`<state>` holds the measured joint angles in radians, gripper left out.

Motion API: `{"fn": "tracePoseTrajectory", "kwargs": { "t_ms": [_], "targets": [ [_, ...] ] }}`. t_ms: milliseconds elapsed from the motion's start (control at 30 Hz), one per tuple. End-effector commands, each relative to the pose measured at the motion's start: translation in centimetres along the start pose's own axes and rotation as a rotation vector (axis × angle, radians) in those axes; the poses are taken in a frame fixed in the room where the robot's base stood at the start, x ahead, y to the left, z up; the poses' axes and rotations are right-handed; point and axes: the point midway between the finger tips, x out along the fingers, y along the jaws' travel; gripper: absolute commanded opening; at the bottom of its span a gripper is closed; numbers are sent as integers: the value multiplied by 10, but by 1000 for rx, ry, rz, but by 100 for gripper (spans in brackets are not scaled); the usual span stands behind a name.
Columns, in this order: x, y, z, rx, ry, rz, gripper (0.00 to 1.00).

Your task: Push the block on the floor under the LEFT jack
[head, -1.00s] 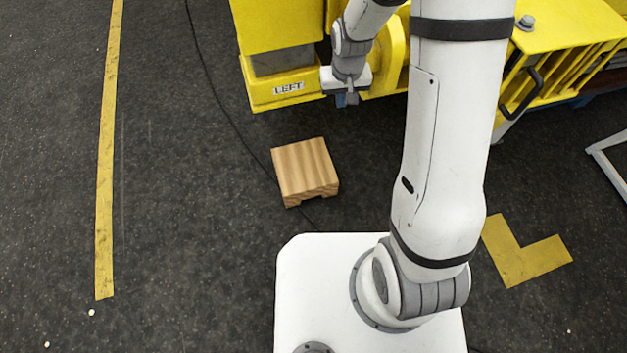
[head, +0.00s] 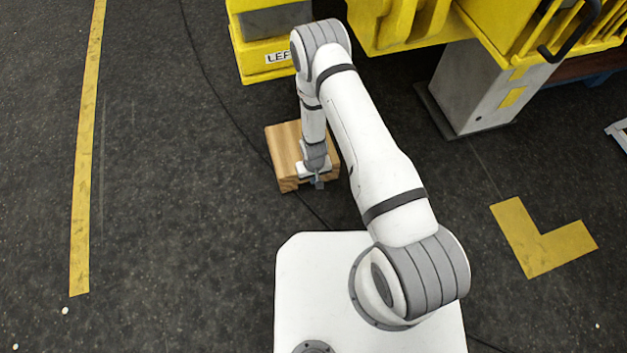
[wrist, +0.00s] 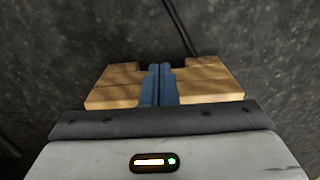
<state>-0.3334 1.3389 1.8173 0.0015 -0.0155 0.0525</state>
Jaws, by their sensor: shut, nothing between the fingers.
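The wooden block (head: 285,150) lies on the dark floor between my base and the yellow machine. It also shows in the wrist view (wrist: 113,88), on both sides of my fingers. My gripper (head: 318,184) points down at the block's near right side, and its fingers (wrist: 158,84) are closed together and empty. I cannot tell whether they touch the block. My forearm hides part of the block's right side.
A thin black cable (head: 212,88) runs along the floor and passes by the block. A grey post (head: 487,88) stands at the right under the yellow machine. Yellow tape (head: 85,190) marks the left floor, and a yellow L mark (head: 530,245) lies at the right. The left floor is clear.

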Motion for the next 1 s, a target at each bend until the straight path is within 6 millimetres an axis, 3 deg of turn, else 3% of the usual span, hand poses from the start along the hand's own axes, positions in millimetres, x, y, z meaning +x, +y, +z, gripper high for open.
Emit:
{"fn": "tracePoseTrajectory", "kwargs": {
  "t_ms": [500,700,1000],
  "targets": [
    [101,0,-2,0,0,0,0],
    [96,0,-32,0,2,0,0],
    [93,-1,-40,-1,0,0,0]
  ]
}}
